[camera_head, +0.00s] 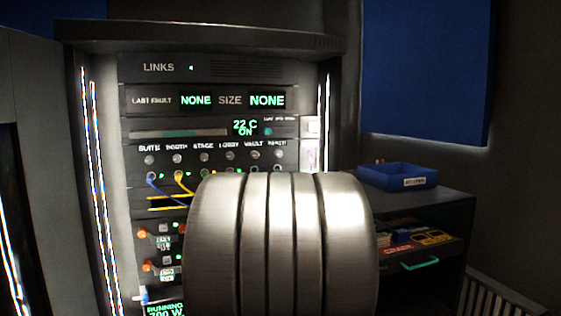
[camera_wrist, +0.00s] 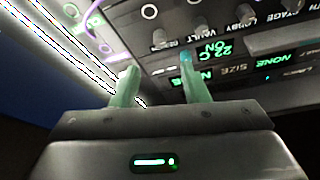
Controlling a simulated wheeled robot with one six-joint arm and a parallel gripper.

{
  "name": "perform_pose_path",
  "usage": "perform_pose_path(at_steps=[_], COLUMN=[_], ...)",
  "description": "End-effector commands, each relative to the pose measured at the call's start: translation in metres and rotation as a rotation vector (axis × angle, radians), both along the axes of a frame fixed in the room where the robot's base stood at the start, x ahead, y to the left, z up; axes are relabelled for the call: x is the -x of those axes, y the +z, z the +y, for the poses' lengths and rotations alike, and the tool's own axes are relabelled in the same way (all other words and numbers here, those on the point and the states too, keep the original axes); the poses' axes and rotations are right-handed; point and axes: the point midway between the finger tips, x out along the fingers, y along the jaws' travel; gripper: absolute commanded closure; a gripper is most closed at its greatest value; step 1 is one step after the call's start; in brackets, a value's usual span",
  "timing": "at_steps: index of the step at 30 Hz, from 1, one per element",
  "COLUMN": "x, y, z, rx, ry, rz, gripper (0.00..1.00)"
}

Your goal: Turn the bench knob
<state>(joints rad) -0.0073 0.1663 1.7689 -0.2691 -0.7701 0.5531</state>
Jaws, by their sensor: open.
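A panel (camera_head: 210,70) has a row of small grey knobs under labels, with SUITE at the left. The knob at the right end (camera_head: 277,154) is under a blurred label that seems to read BENCH. In the wrist view, where the panel appears upside down, that knob (camera_wrist: 159,37) shows beyond the fingertips, roughly in line with the gap between them. My gripper (camera_wrist: 158,72) is open, with two pale green fingers apart and nothing between them. I cannot tell how far the fingertips are from the panel. In the head view my arm hides the gripper.
A teal button (camera_head: 268,131) sits beside the 22 C display, close to the right fingertip in the wrist view. Blue and yellow cables (camera_head: 178,187) hang from sockets under the knobs. A blue bin (camera_head: 398,176) stands on a dark shelf unit (camera_head: 440,200) at the right.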

Motion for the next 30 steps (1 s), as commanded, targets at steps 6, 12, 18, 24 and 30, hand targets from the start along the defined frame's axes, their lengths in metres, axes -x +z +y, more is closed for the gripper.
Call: perform_pose_path(at_steps=[6, 12, 18, 24, 30], x=[-0.045, -0.077, -0.095, -0.099, -0.099], y=[0.018, 0.032, 0.038, 0.040, 0.040], z=[0.010, 0.017, 0.020, 0.021, 0.021], rx=[0.001, 0.001, 0.000, 0.001, 0.001], ry=[0.001, 0.001, 0.000, -0.001, -0.001], rz=[0.001, 0.001, 0.001, 0.001, 0.001], gripper=[0.59, 0.59, 0.59, 0.59, 0.65])
